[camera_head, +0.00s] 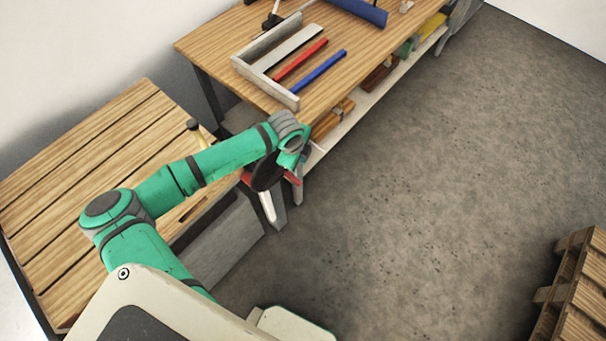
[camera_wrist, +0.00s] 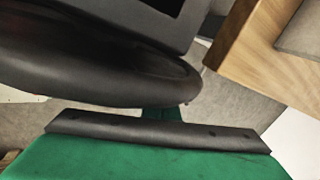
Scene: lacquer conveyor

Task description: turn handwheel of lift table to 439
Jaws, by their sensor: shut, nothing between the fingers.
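The handwheel (camera_head: 267,176) is a dark round wheel at the side of the lift table in the head view, partly covered by my wrist. In the wrist view its thick black rim (camera_wrist: 85,75) fills the upper left, close to the camera. My gripper (camera_head: 291,166) is at the wheel's right side in the head view, shut and with nothing held; its fingertips are hard to make out. Whether it touches the rim, I cannot tell. The lift table (camera_head: 75,165) has a slatted wooden top. No readout figure is legible.
A wooden workbench (camera_head: 365,60) stands behind, with a grey tray frame (camera_head: 268,84), a red bar (camera_head: 300,60) and a blue bar (camera_head: 319,72). Its lower shelf holds several items. A wooden pallet stack (camera_head: 580,290) is at lower right. The grey floor between is clear.

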